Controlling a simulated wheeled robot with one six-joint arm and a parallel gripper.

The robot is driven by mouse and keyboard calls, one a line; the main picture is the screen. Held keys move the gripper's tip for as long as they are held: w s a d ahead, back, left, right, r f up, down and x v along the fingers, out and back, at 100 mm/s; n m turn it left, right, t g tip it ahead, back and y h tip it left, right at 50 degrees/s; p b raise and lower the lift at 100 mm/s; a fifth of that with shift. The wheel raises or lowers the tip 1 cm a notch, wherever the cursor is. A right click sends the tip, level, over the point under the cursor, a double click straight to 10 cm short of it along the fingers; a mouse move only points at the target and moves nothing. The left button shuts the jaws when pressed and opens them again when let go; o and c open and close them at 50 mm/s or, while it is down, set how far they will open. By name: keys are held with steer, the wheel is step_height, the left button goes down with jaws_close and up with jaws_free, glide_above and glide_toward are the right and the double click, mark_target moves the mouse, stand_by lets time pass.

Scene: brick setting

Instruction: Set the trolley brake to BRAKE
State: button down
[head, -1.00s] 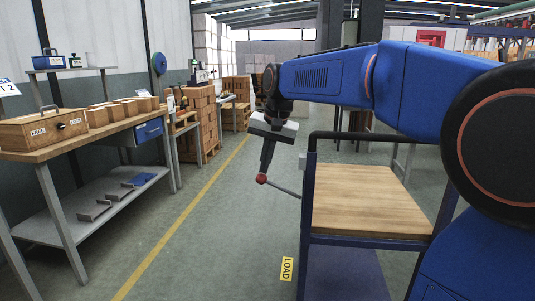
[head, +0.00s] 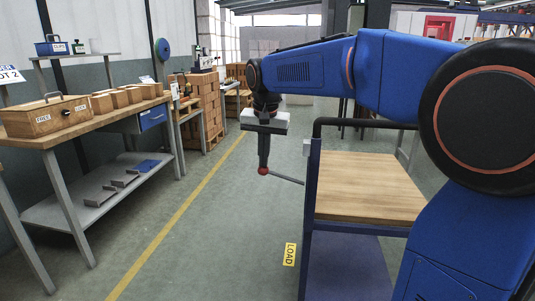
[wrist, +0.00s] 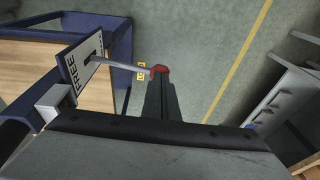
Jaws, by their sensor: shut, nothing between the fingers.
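The trolley (head: 309,215) has a wooden top and a blue frame, right of centre in the head view. A thin brake lever (head: 287,179) sticks out from its left side and ends in a red knob (head: 262,171). In the wrist view the lever (wrist: 125,67) leaves a slot in a pale plate marked FREE (wrist: 71,68); no BRAKE marking is readable. My gripper (head: 263,165) points down, shut and empty, with its fingertips at the red knob (wrist: 160,70). The fingers partly cover the knob; I cannot tell whether they touch it.
A LOAD label (head: 290,254) lies beside the trolley. The floor left of it is clear.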

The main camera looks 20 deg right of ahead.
step_height(320, 180, down, 11)
steer(key=w+a+g+h, duration=0.1)
steer(key=a+g+h, duration=0.1)
steer(key=h, duration=0.5)
steer(key=shift+w+a+n+g+h, duration=0.15)
steer(key=shift+a+n+g+h, duration=0.2)
steer(key=shift+g, duration=0.55)
steer(key=shift+d+f, duration=0.1)
steer(key=shift+f, duration=0.1)
